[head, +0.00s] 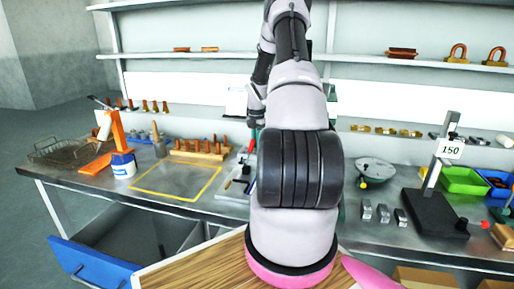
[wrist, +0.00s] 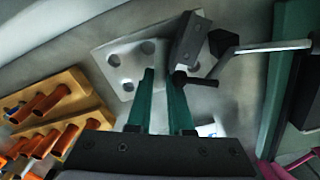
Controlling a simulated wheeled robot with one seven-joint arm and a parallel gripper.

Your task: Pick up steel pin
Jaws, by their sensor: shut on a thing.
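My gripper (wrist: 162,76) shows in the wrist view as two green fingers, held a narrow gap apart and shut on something. The gap looks grey, so the steel pin's outline between the fingers is hard to tell from the bench behind. A pale metal plate with round holes (wrist: 118,62) lies beyond the fingertips. A dark grey block (wrist: 190,40) and a short dark rod (wrist: 196,81) are at the right fingertip. In the head view my own arm hides the gripper and the place it works at.
A wooden rack of orange-brown pegs (wrist: 72,82) is left of the fingers. A tool with a black hexagonal head (wrist: 223,42) is to the right. In the head view, a yellow-outlined area (head: 160,192) is clear. A blue-fronted drawer (head: 92,265) stands open; a 150 sign (head: 449,149) is right.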

